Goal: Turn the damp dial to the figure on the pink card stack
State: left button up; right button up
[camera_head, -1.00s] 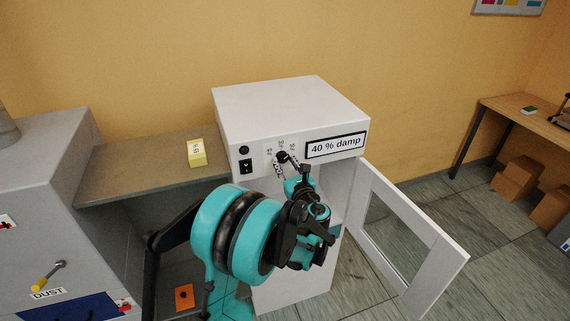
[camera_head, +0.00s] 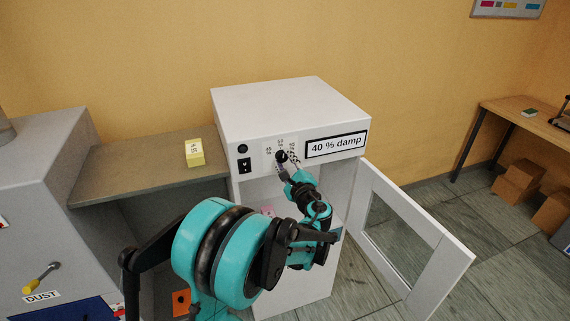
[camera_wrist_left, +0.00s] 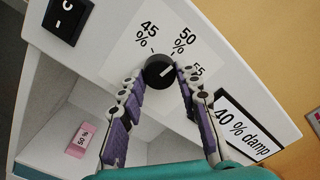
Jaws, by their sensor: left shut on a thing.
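The black damp dial (camera_wrist_left: 157,70) is on the front panel of the white cabinet, above its open compartment; it also shows in the head view (camera_head: 281,157). A scale marked 45, 50 and 55 % runs round it. The dial's pale mark points to the upper right in the wrist view, seemingly between 50 and 55. My left gripper (camera_head: 287,161) is shut on the dial, one finger on each side. The pink card stack (camera_wrist_left: 82,139) sits inside the compartment, its small figure looking like 50 %; it is partly hidden in the head view (camera_head: 267,210).
A "40 % damp" plate (camera_head: 336,146) is right of the dial, a black switch (camera_head: 245,165) to its left. The cabinet door (camera_head: 441,262) stands open on the right. A yellow card stack (camera_head: 195,154) sits on the grey shelf (camera_head: 120,172) at left.

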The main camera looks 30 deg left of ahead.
pick_arm(q)
jog(key=shift+n, duration=0.7)
jog(key=o, duration=1.2)
jog(key=shift+c, duration=0.2)
jog(key=v, duration=1.2)
